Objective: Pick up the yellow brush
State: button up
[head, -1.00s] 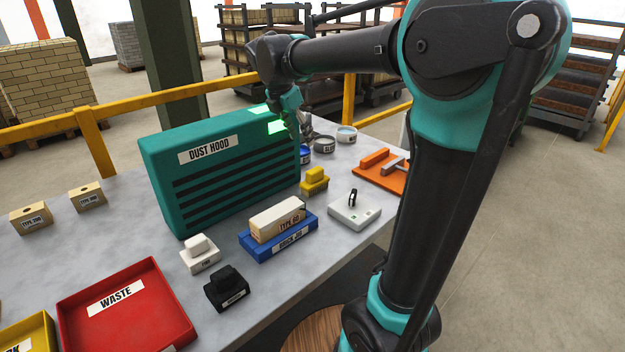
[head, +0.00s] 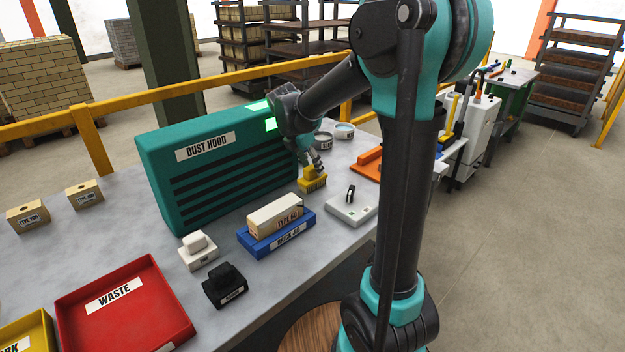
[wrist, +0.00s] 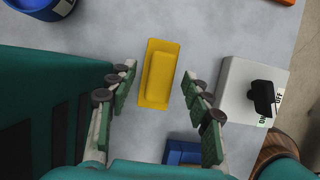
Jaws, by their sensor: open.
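The yellow brush (head: 312,181) stands on the grey table just right of the dust hood, with its handle block upward. In the wrist view the yellow brush (wrist: 159,74) lies ahead of and between the fingertips, in line with the gap. My gripper (head: 314,167) is above the brush, pointing down, and partly covers its top in the head view. In the wrist view my gripper (wrist: 160,84) is open and empty, one finger to each side of the brush. I cannot tell whether the fingertips touch it.
The green dust hood (head: 215,165) stands close on the left. A white switch box (head: 352,207) is close on the right. The blue brick jig (head: 276,237) with a brick is in front. White and black brushes, a red waste tray (head: 125,310) and round tins are farther off.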

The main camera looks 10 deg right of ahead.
jog(key=shift+x, duration=0.8)
jog(key=shift+c, duration=0.2)
grip_shut()
jog(key=shift+r, duration=0.15)
notch_tip(320, 180, up, 20)
